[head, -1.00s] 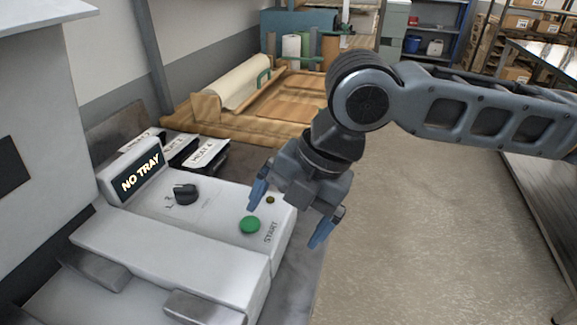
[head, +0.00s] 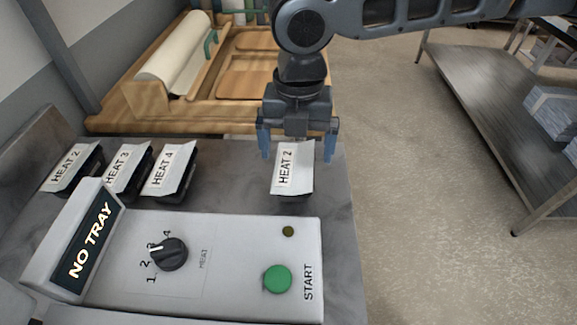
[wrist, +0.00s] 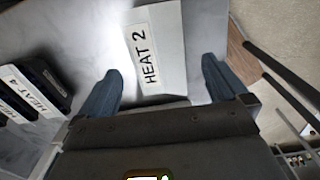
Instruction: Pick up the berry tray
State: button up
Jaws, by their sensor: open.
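Several black trays with white labels stand on the grey counter. One tray labelled HEAT 2 (head: 293,168) stands alone behind the machine; its label also shows in the wrist view (wrist: 148,58). At the left are trays labelled HEAT 2 (head: 72,167), HEAT 3 (head: 126,168) and HEAT 4 (head: 170,172). No contents show, so I cannot tell which is the berry tray. My gripper (head: 297,157) is open and points down at the lone HEAT 2 tray. Its fingers appear on either side of that label, also in the wrist view (wrist: 162,68). Contact is unclear.
A white machine (head: 220,285) with a NO TRAY display (head: 90,240), a heat knob (head: 169,254) and a green START button (head: 277,279) stands in front of the trays. A wooden rack with a roll (head: 178,58) is behind. Open floor lies right.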

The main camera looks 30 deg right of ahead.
aim_at(294, 167)
notch_tip(294, 167, down, 6)
jog(key=shift+w+a+r+p, duration=0.1)
jog(key=shift+w+p, duration=0.05)
jog(key=shift+p, duration=0.25)
jog(key=shift+c, duration=0.2)
jog(key=c, duration=1)
